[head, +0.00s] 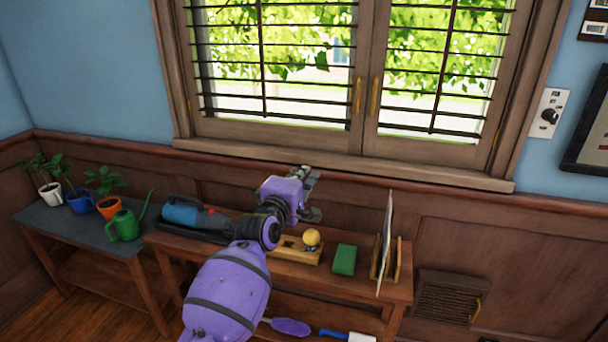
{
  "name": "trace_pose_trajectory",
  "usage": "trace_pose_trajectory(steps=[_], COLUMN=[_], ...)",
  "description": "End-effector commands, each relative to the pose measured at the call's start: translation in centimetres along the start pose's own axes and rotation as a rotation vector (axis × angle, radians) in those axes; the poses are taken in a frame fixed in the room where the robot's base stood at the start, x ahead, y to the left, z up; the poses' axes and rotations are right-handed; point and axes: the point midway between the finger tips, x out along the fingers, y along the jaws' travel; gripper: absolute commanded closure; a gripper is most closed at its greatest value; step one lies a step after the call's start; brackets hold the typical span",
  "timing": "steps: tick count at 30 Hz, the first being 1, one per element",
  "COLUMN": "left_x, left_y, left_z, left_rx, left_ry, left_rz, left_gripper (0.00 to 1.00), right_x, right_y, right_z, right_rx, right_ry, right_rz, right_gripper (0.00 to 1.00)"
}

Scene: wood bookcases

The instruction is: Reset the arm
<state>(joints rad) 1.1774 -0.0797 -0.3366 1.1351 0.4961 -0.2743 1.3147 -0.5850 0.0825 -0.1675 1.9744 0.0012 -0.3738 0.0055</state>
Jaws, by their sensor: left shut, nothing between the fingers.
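My left arm is purple and reaches up from the bottom of the head view over a wooden shelf table (330,287). My left gripper (314,194) is shut and empty. It appears in front of the wall just below the window sill, above the table's back edge. My right gripper is not in view.
On the table are a blue-and-black tool (190,215), a yellow ball-topped item (311,238), a green block (344,260) and an upright rack (386,257). A side table (65,225) at left holds potted plants and a green watering can (124,225). A barred window (340,70) is behind.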

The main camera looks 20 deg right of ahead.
Motion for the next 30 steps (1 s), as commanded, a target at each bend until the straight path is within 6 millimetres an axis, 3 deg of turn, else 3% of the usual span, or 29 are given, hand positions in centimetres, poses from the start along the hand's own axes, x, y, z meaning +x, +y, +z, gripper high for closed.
trace_pose_trajectory(steps=[12, 15, 19, 21, 26, 30], left_x=[0.0, 0.0, -0.5, -1.5, -5.4, -9.7], left_y=[0.0, 0.2, 3.0, 3.3, 0.4, -3.6], left_z=[-0.1, 0.0, 0.1, -0.7, -3.2, -5.5], left_rx=[0.039, 0.145, 0.373, 0.497, 0.723, 0.872], left_ry=[0.001, 0.001, 0.012, 0.032, 0.091, 0.133], left_rz=[-0.001, -0.002, 0.038, 0.043, -0.001, -0.074], left_gripper=[1.0, 1.0, 1.0, 1.0, 1.0, 1.0], right_x=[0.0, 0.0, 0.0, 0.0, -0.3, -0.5], right_y=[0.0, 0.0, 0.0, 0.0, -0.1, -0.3], right_z=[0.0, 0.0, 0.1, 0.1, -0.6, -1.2], right_rx=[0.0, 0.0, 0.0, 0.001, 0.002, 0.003], right_ry=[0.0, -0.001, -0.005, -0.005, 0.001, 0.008], right_rz=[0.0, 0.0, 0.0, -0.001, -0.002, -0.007], right_gripper=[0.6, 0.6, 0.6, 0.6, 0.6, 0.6])
